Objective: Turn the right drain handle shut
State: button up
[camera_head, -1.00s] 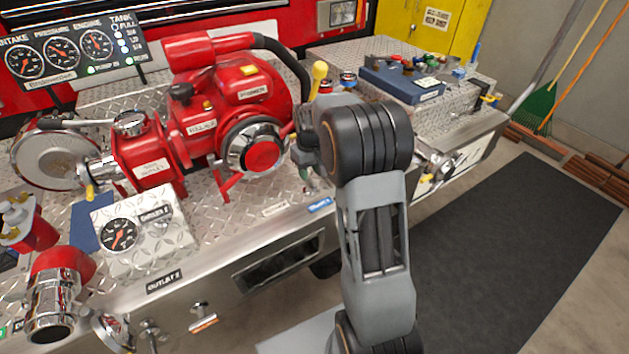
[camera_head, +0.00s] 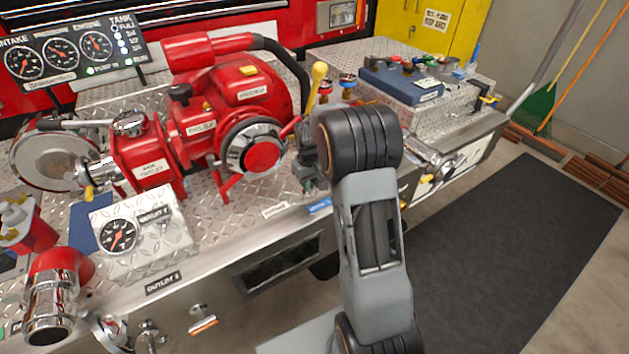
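On the front panel, a small metal valve fitting with an orange-tipped handle (camera_head: 203,325) sits below the outlet label. The handle lies roughly sideways, tilted slightly. Another metal fitting (camera_head: 148,335) is to its left, partly cut off by the bottom edge. I cannot read a drain label on either. My gripper (camera_head: 308,184) is above the deck, right of the red pump (camera_head: 212,125), and well up and right of the orange-tipped handle. It is small and partly hidden behind my arm, so its fingers are unclear. Nothing can be seen held in it.
A yellow-knobbed lever (camera_head: 318,80) stands beside the pump, close to my arm. A gauge box (camera_head: 158,245) and a red-and-chrome outlet elbow (camera_head: 55,300) are at the lower left. A blue case (camera_head: 402,84) lies at the back right. Dark floor mat (camera_head: 510,240) is clear.

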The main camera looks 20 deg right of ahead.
jog(key=shift+c, duration=1.4)
jog(key=shift+o, duration=0.3)
jog(key=shift+w+d, duration=0.1)
jog(key=shift+d, duration=0.2)
jog(key=shift+a, duration=0.1)
grip_shut()
jog(key=m, duration=0.6)
jog(key=shift+a+p, duration=0.3)
jog(key=shift+p, duration=0.05)
jog(key=m, duration=0.5)
jog(key=shift+w+a+m, duration=0.1)
jog(key=shift+a+m, duration=0.05)
jog(key=shift+m, duration=0.15)
jog(key=m, duration=0.6)
jog(key=shift+w+a+r+p, duration=0.1)
jog(key=shift+w+a+p, duration=0.1)
jog(key=shift+p, duration=0.2)
